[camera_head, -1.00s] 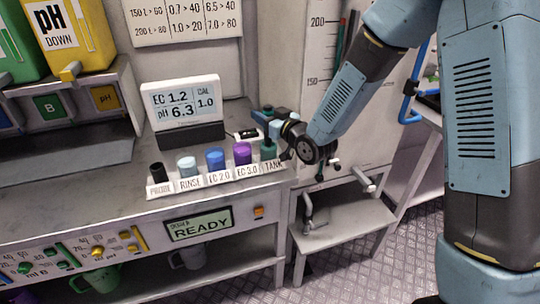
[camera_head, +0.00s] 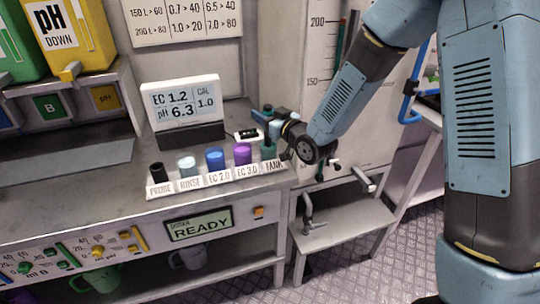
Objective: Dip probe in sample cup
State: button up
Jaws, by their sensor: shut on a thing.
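My gripper (camera_head: 267,121) is at the right end of the cup row, above and close to the teal cup (camera_head: 268,151) labelled TANK. It is shut on a slim thing that seems to be the probe; the fingers and wrist hide most of it. I cannot tell whether its tip is inside the cup. The black holder (camera_head: 158,173) labelled PROBE stands at the left end of the row.
A pale RINSE cup (camera_head: 187,166), a blue EC 2.0 cup (camera_head: 214,158) and a purple EC 3.0 cup (camera_head: 242,154) stand between. Behind them is a meter (camera_head: 181,103) reading EC 1.2, pH 6.3.

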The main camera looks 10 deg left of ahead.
jog(key=shift+r, duration=0.1)
notch_tip(320, 180, up, 9)
dwell(1.2)
dwell(0.6)
